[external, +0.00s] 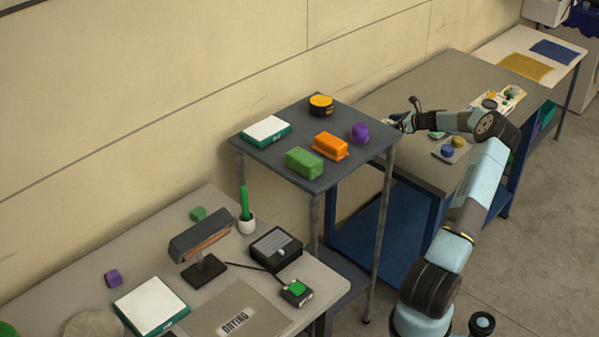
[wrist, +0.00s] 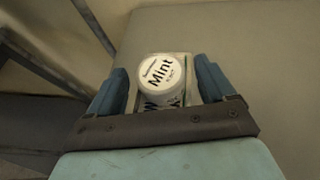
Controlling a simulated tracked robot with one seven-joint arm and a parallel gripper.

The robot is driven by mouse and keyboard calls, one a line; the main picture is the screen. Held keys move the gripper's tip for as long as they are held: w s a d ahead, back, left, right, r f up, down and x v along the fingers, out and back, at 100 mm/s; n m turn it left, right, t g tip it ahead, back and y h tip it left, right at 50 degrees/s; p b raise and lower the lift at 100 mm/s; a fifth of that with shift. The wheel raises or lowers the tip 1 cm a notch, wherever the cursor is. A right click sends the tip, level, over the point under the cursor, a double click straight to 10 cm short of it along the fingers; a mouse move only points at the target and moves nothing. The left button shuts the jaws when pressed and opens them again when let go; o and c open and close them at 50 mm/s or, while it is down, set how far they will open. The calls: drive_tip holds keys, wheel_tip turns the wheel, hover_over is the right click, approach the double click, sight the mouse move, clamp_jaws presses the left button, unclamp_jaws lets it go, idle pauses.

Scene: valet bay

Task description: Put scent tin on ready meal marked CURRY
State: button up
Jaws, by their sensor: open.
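A round white tin (wrist: 163,68) with a label reading Mint shows in the wrist view; it looks like the scent tin. It lies between the two fingers of my gripper (wrist: 166,88), over a pale piece with dark letters, partly hidden by my gripper. The fingers are apart, and I cannot tell whether they touch the tin. In the external view my gripper (external: 402,122) is at the near left part of the grey bench, just right of the tall dark table; the tin cannot be made out there. I cannot read the word CURRY on anything.
The tall dark table (external: 285,158) bears a white and green box (external: 266,131), an orange-black tin (external: 321,105), green (external: 304,163) and orange (external: 330,146) blocks and a purple piece (external: 360,132). The grey bench (external: 380,100) has free room. Another white-green box (external: 152,305) lies front left.

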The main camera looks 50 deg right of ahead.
drive_tip(key=v, duration=1.2)
